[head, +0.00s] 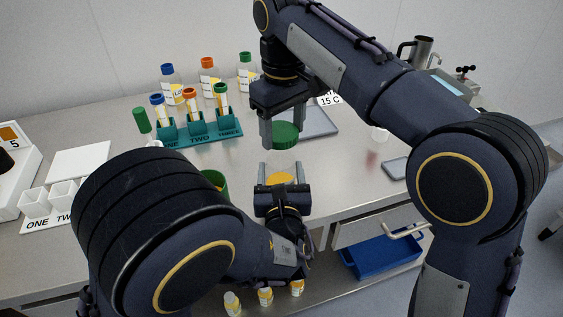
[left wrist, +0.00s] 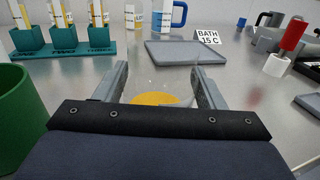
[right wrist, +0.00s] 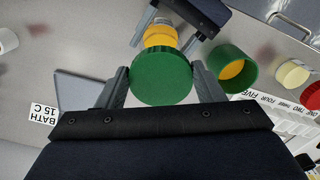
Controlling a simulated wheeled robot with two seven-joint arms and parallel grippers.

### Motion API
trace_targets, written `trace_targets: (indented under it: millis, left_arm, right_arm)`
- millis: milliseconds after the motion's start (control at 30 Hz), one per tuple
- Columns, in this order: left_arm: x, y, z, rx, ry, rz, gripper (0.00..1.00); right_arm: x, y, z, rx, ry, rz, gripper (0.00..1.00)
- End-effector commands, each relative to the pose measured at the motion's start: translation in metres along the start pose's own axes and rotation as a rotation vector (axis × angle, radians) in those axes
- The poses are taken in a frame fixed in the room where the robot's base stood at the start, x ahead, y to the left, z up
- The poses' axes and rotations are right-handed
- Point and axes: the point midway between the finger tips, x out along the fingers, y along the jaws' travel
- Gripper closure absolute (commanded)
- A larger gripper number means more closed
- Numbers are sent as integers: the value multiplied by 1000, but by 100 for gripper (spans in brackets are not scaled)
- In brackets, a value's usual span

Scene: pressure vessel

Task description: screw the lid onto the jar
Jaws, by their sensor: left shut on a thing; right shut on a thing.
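The green lid (head: 285,135) is held between the fingers of my right gripper (head: 283,133), which points down over the bench and is shut on it. The lid also fills the middle of the right wrist view (right wrist: 161,78). My left gripper (head: 282,172) is below and shut on the clear jar with yellow contents (head: 280,178). The jar's yellow shows between the left fingers (left wrist: 155,98) and beyond the lid in the right wrist view (right wrist: 160,37). In the head view, the lid is above the jar with a gap between them. The jar's lower part is hidden.
A green container (head: 216,180) stands just left of the jar, partly behind my left arm. A teal rack (head: 205,133) with capped tubes and several bottles is at the back left. A grey tray (head: 318,122) with a BATH sign lies behind the lid. An open drawer (head: 380,225) is at front right.

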Motion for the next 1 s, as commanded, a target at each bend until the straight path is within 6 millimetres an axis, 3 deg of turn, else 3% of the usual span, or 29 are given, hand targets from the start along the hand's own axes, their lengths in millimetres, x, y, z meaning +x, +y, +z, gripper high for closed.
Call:
trace_targets:
  millis: [100, 300, 1000]
  left_arm:
    - [0, 0, 0, 0, 0, 0, 78]
    - [0, 0, 0, 0, 0, 0, 78]
    - [0, 0, 0, 0, 0, 0, 78]
  right_arm:
    - [19, 0, 2, -1, -3, 0, 60]
    - [38, 0, 2, -1, 0, 2, 60]
    - [47, 0, 2, 0, 0, 2, 60]
